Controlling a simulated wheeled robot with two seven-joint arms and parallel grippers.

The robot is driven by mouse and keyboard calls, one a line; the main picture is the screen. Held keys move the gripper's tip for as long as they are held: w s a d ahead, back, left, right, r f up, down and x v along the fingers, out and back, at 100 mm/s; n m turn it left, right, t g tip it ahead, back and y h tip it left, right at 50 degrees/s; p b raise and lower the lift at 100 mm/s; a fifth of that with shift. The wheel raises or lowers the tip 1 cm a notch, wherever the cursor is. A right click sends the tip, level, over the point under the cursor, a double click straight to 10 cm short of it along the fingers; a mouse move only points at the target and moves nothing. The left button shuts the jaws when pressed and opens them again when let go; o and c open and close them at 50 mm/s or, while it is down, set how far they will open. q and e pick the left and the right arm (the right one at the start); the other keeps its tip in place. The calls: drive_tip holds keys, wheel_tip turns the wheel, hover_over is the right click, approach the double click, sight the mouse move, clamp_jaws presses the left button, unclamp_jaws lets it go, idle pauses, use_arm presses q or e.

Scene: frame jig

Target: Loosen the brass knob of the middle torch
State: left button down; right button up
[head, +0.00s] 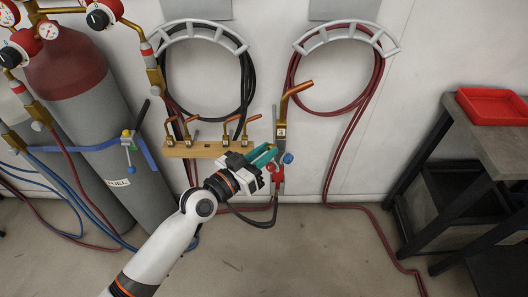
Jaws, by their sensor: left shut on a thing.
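One torch (281,131) hangs upright against the wall in the middle of the head view. It has a bent brass tip at the top, a small label, and a red and a blue valve knob at its lower end. My left gripper (268,153), with green fingers, reaches up to the torch body just above the coloured knobs. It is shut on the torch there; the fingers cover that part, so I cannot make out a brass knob. My right gripper is out of view.
A wooden rail (205,151) with several brass tips is left of the torch. Hoses hang on two wall holders (345,34). Gas cylinders (105,125) stand at the left. A bench (495,146) with a red tray (492,107) is at the right. The floor between is mostly clear.

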use_arm(q)
drive_tip(key=n, duration=0.4)
drive_tip(key=shift+n, duration=0.3)
drive_tip(key=n, duration=0.4)
drive_tip(key=shift+n+p, duration=0.3)
drive_tip(key=shift+p, duration=0.05)
drive_tip(key=n, duration=0.4)
drive_tip(key=shift+n+p, duration=0.3)
drive_tip(key=shift+p, duration=0.05)
drive_tip(key=shift+f+n+p, duration=0.15)
drive_tip(key=shift+n+p, duration=0.15)
drive_tip(key=shift+n, duration=1.6)
drive_tip(key=c, duration=1.3)
unclamp_jaws()
drive_tip(key=shift+a, duration=0.15)
